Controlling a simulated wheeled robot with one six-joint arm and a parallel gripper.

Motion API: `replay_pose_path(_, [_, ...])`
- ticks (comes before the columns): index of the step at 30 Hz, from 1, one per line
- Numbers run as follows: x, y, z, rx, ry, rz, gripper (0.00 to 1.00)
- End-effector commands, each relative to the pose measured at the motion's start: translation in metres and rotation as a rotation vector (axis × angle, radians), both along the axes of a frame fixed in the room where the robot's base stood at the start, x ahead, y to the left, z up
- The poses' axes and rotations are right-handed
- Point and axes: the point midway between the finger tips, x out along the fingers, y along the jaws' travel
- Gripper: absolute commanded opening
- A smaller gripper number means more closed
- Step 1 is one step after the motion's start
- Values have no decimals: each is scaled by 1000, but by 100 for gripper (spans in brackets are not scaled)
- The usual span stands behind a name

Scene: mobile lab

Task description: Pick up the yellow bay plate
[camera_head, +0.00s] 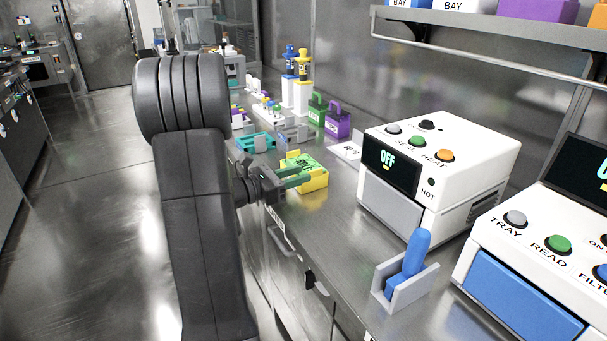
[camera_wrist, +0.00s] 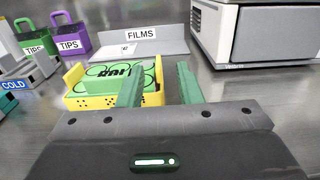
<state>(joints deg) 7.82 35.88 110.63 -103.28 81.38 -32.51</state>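A yellow bay (camera_head: 316,183) sits on the steel counter in the head view, with a green plate (camera_head: 301,160) carrying dark lettering in it. In the wrist view the yellow bay (camera_wrist: 98,102) and the green plate (camera_wrist: 104,82) are ahead and left of centre. My gripper (camera_head: 293,177) is at the near side of the bay. The left finger overlaps the right part of the plate in the picture; the right finger is beyond the bay's right edge. Contact cannot be told.
A white heater box (camera_head: 430,170) stands to the right of the bay. Purple (camera_head: 338,123) and green (camera_head: 316,108) tip boxes stand behind it. A teal item (camera_head: 256,142) is further left. A blue-handled tool (camera_head: 408,265) stands in a grey holder at the near right.

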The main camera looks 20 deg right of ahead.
Motion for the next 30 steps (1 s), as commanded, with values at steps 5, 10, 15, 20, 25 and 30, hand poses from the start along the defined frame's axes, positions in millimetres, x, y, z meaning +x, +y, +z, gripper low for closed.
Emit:
replay_pose_path(5, [4, -21, -5, 0, 0, -4, 32])
replay_pose_path(10, [8, -43, -5, 0, -1, -2, 32])
replay_pose_path(15, [10, -50, -5, 1, -1, -1, 32])
replay_pose_path(20, [10, -50, -5, 1, 0, 0, 32])
replay_pose_path(25, [10, -50, -5, 1, 0, 0, 2])
replay_pose_path(30, [10, -50, -4, 0, -1, 0, 0])
